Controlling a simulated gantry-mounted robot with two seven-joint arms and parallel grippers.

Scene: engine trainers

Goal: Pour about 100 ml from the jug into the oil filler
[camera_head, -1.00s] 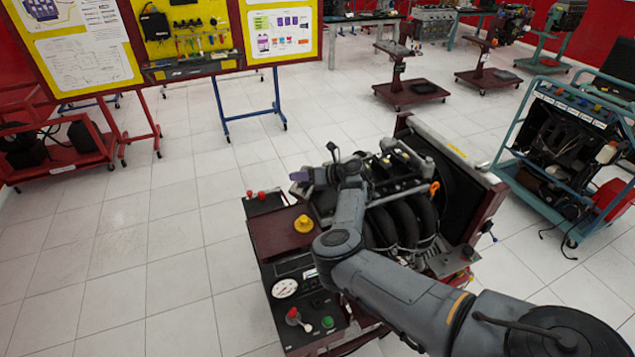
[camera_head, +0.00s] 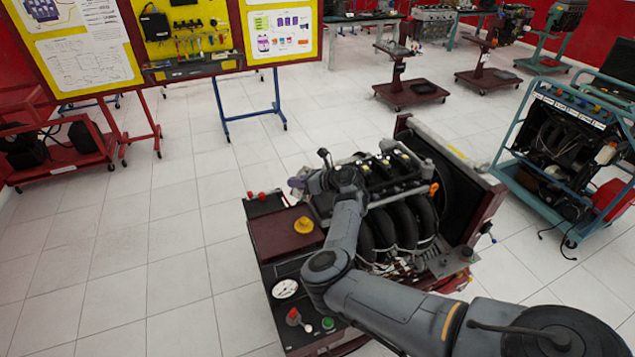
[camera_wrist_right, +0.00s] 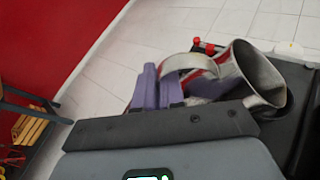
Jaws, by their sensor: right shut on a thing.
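A metal jug (camera_wrist_right: 245,78) shows in the right wrist view, with its wide mouth turned to the right side of the picture and a curved handle on its left. The purple fingers of my right gripper (camera_wrist_right: 157,92) are shut on the handle. In the head view my right gripper (camera_head: 297,183) is over the left edge of the engine (camera_head: 385,195). The oil filler cannot be made out; my right arm covers part of the engine. A yellow cap-like piece (camera_head: 303,225) sits on the dark red tray. My left gripper is out of view.
The engine stand carries a gauge (camera_head: 285,288) and red and green knobs (camera_head: 327,323) at its front. A radiator (camera_head: 455,195) stands right of the engine. A teal-framed trainer (camera_head: 565,150) stands farther right.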

